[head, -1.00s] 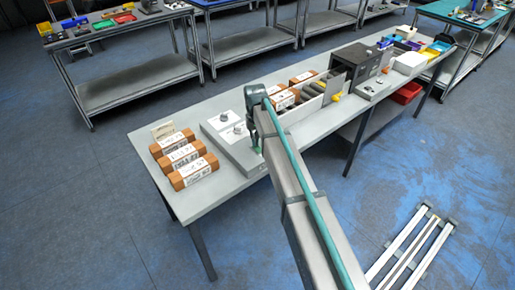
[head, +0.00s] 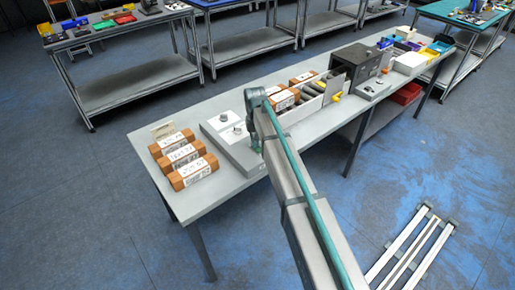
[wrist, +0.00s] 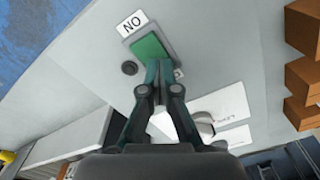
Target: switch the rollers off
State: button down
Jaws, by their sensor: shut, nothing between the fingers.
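The control panel (head: 233,150) is a grey raised plate on the bench, beside the rollers (head: 318,87). In the wrist view a green rectangular switch (wrist: 148,47) sits on it, with a white label (wrist: 131,23) reading ON upside down. A dark round button (wrist: 129,68) is beside it. My gripper (wrist: 158,70) is shut and empty. Its tips are at the switch's near edge and hide part of it; I cannot tell whether they touch. In the head view my gripper (head: 257,148) is low over the panel's right side.
Two knobs on white cards (head: 224,118) sit on the panel. Several brown parcels (head: 194,172) lie to its left. More parcels (head: 281,99) are by the rollers. A dark scanner box (head: 354,64) stands beyond. The bench's front left corner is clear.

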jog(key=shift+r+p, duration=1.85)
jog(key=shift+r, duration=1.55)
